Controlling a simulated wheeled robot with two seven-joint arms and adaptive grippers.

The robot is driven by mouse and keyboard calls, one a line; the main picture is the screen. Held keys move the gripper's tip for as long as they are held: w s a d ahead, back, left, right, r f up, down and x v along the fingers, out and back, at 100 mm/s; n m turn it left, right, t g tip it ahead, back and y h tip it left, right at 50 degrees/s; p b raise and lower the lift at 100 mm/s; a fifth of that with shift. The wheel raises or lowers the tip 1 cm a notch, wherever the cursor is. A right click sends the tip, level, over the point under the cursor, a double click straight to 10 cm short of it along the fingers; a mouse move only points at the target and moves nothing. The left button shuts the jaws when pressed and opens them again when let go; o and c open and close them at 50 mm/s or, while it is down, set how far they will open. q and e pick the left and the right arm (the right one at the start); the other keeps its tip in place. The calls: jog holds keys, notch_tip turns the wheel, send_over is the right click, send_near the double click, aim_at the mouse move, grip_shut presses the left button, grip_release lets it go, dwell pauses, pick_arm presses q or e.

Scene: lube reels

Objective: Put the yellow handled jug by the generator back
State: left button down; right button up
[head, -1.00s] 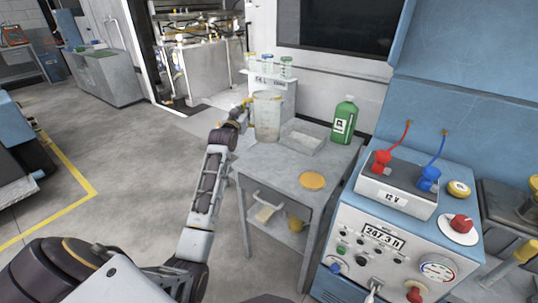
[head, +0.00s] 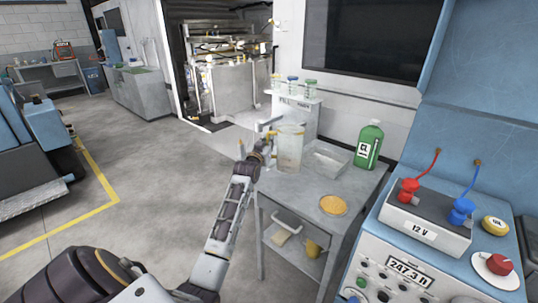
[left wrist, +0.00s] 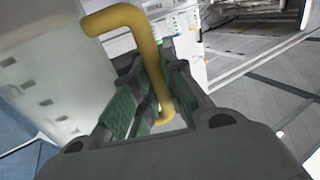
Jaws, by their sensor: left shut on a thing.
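The clear jug (head: 289,150) with a yellow handle is upright at the back left of the grey metal table (head: 300,193). I cannot tell whether its base touches the tabletop. My left gripper (head: 268,143) is at the jug's left side, on the handle. In the left wrist view the yellow handle (left wrist: 128,17) runs down between the green-padded fingers of my left gripper (left wrist: 160,88), which is shut on it. The pale jug wall (left wrist: 45,80) fills the left of that view. The blue generator (head: 405,252) stands to the right of the table. My right gripper is out of view.
A grey tray (head: 328,160) is right of the jug, with a green bottle (head: 369,145) beyond it. A round yellow disc (head: 333,205) lies near the table's front. A small rack with bottles (head: 297,97) stands behind the jug. Open floor lies to the left.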

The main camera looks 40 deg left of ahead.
pick_arm(q)
jog(key=shift+f, duration=0.2)
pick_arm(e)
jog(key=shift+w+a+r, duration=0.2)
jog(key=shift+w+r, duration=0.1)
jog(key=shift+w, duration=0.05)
